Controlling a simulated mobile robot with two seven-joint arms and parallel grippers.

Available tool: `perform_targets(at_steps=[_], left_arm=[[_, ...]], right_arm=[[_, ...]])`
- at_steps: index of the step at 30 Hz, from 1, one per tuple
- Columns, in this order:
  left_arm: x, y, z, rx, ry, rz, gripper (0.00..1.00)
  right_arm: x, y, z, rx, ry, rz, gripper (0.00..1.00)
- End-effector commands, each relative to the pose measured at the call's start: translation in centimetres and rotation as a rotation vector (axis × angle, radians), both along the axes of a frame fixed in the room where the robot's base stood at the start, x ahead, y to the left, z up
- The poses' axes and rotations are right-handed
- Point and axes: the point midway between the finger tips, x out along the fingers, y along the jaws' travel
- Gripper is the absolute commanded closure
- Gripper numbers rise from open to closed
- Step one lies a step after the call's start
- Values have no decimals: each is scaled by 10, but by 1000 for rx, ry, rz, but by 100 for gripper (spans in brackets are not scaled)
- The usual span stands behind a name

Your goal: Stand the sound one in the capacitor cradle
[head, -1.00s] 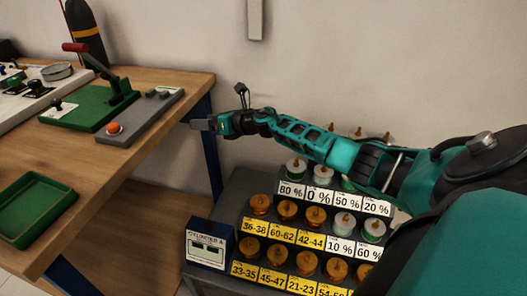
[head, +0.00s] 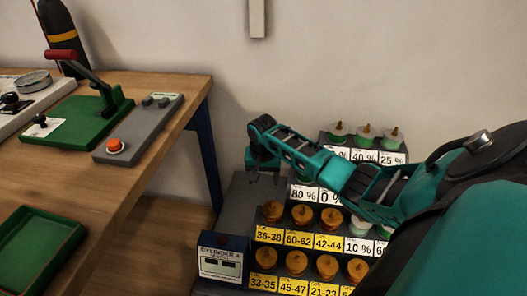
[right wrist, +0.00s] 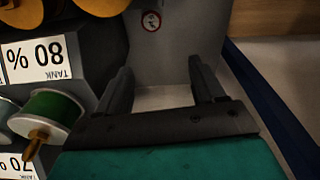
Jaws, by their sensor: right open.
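My right gripper (head: 264,166) hangs beside the left end of a dark stepped rack, seen partly behind its wrist. In the right wrist view the right gripper (right wrist: 163,90) is open, with nothing between its fingers. White-and-green spool-like pieces with brass pins, one of them (right wrist: 45,112), stand on the rack by an 80 % tank label (right wrist: 36,58). Orange-brown pieces (head: 331,217) stand on lower steps behind yellow number-range labels. I cannot tell a capacitor cradle or a sound piece among these. My left gripper is not in view.
A wooden bench (head: 150,140) at left carries a green red-handled lever press (head: 88,112), a grey box with an orange button (head: 140,128) and a green tray (head: 40,250). A box marked CYLINDER A (head: 221,260) stands at the rack's front left. My right arm hides part of the rack.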

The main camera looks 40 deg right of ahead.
Motion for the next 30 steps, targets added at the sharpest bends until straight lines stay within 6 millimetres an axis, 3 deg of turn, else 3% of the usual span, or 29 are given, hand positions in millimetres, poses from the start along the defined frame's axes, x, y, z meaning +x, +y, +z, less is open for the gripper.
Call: perform_targets(at_steps=[6, 15, 24, 30], left_arm=[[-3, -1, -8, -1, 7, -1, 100], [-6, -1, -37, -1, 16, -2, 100], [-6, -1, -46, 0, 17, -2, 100], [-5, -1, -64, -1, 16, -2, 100]], right_arm=[[-16, 17, -12, 86, 76, -89, 32], [-16, 16, -67, 83, 75, -87, 32], [-17, 15, -87, 83, 73, -86, 32], [-23, 10, -117, 82, 75, -87, 32]])
